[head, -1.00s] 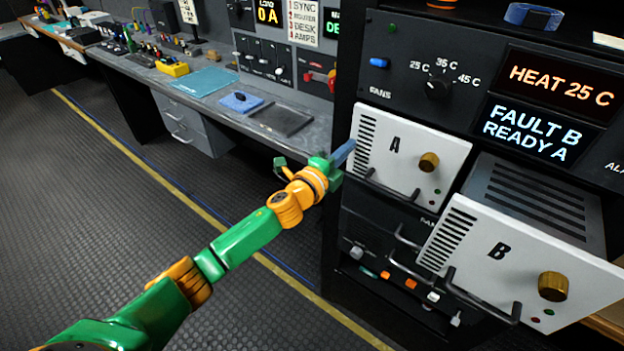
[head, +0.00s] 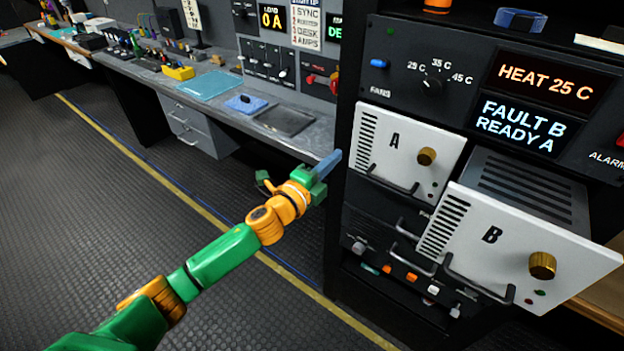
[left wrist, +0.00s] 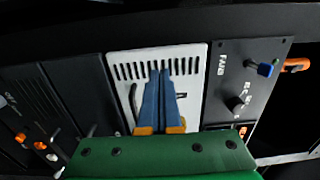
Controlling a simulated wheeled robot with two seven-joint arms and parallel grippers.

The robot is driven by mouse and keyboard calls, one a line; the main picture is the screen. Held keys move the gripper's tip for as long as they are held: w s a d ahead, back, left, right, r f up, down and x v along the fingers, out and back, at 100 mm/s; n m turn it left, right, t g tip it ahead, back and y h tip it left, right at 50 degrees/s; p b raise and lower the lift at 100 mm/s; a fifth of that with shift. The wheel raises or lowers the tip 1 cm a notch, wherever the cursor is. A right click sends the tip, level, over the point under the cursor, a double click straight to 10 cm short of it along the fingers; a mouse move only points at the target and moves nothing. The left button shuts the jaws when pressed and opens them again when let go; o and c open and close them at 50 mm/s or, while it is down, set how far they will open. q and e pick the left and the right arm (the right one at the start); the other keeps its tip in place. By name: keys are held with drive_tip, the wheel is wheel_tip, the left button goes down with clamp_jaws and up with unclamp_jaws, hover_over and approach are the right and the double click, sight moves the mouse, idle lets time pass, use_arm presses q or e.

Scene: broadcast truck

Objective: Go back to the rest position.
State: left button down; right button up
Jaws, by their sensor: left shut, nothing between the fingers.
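My left gripper (head: 327,164) shows in the head view just left of the rack, near the left edge of module A. Its blue fingers are shut together with nothing between them; they also show in the left wrist view (left wrist: 161,95), pointing toward a white slotted panel. Module A (head: 408,150) has a white face with a brass knob and sits nearly flush in the rack. Module B (head: 510,250) is drawn out of the rack, its grey slotted top showing. My right gripper is not in view.
A grey desk (head: 225,105) with a blue pad (head: 245,103), a dark tray (head: 285,120) and a yellow box (head: 178,72) runs along the left. The fan panel (head: 425,80) is above the modules. The floor left of the rack is clear.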

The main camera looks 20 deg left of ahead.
use_arm(q)
drive_tip(key=b+v, duration=0.1)
drive_tip(key=v, duration=0.6)
drive_tip(key=a+f+n+g+y, duration=0.2)
drive_tip(key=a+f+n, duration=0.15)
drive_tip(key=f, duration=0.55)
drive_tip(key=a+f+n+g+y, duration=0.2)
drive_tip(key=a+f+n, duration=0.15)
drive_tip(key=f, duration=0.65)
drive_tip(key=s+a+f+n+g+y, duration=0.2)
drive_tip(key=s+f+n+g, duration=0.3)
drive_tip(key=s+f, duration=0.8)
drive_tip(key=s+d+f+n+g, duration=0.1)
drive_tip(key=s+f+n+g, duration=0.1)
drive_tip(key=s+f, duration=0.3)
drive_tip(key=s+d+f+n+g, duration=0.2)
drive_tip(key=s+f, duration=0.3)
drive_tip(key=s, duration=0.8)
drive_tip(key=s+d+f+n+g, duration=0.1)
drive_tip(key=s+f+n+g, duration=0.2)
drive_tip(key=s, duration=0.6)
wheel_tip(320, 180, down, 3)
drive_tip(key=shift+s+d+r, duration=0.15)
drive_tip(key=shift+s+d, duration=0.05)
drive_tip(key=shift+s, duration=0.05)
drive_tip(key=c, duration=1.6)
unclamp_jaws()
drive_tip(key=shift+w, duration=0.1)
